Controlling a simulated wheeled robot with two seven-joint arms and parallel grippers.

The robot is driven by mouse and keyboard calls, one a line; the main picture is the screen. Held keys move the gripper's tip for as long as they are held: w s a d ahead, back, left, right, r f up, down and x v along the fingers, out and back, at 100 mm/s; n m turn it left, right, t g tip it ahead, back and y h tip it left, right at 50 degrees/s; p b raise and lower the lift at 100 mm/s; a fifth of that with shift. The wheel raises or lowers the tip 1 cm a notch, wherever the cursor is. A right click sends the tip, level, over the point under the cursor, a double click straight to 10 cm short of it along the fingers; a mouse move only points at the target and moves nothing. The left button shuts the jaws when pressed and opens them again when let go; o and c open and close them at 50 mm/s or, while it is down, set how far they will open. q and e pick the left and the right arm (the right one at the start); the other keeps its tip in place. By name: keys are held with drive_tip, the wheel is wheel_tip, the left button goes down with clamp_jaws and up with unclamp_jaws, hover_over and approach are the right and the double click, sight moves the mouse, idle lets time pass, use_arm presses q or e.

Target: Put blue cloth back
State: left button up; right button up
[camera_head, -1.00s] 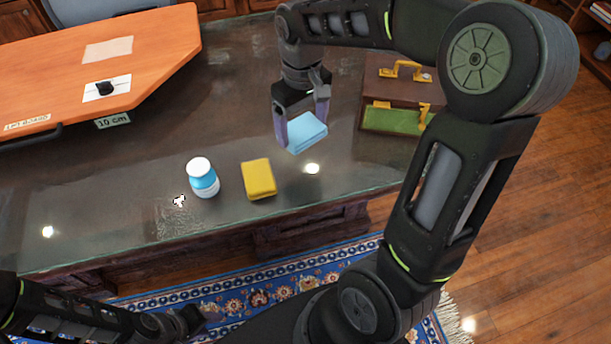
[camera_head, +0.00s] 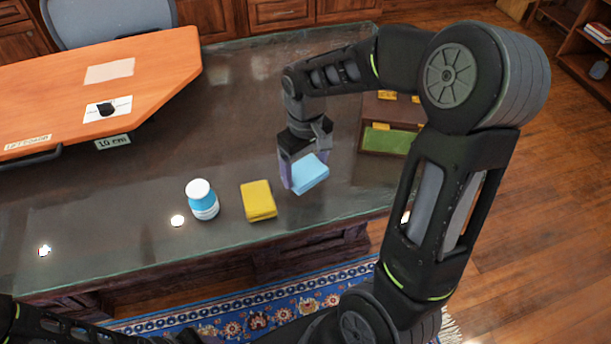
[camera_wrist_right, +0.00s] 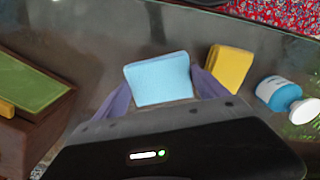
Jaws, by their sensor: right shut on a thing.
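The blue cloth (camera_head: 310,174) is a light-blue folded block held between the fingers of my right gripper (camera_head: 303,172), over the dark desk top (camera_head: 240,120). In the right wrist view the cloth (camera_wrist_right: 159,79) sits between the two purple fingers of the right gripper (camera_wrist_right: 165,92). A yellow folded cloth (camera_head: 258,200) lies on the desk just left of and nearer than the blue one. How high the blue cloth is above the desk is hard to tell. My left gripper is out of view; only part of the left arm shows at the bottom left.
A white and blue bottle (camera_head: 202,199) stands left of the yellow cloth. A brown box with a green inside (camera_head: 388,140) is at the right, partly behind my right arm. An orange board (camera_head: 100,85) covers the far left of the desk. The desk's front edge is near.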

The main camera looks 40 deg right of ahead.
sight(306, 170)
drive_tip(key=shift+f, duration=0.1)
drive_tip(key=shift+f, duration=1.75)
drive_tip(key=shift+f, duration=0.2)
drive_tip(key=o, duration=1.3)
drive_tip(key=shift+o, duration=0.2)
drive_tip(key=shift+r, duration=0.1)
wheel_tip(306, 170, up, 12)
drive_tip(key=shift+r, duration=0.15)
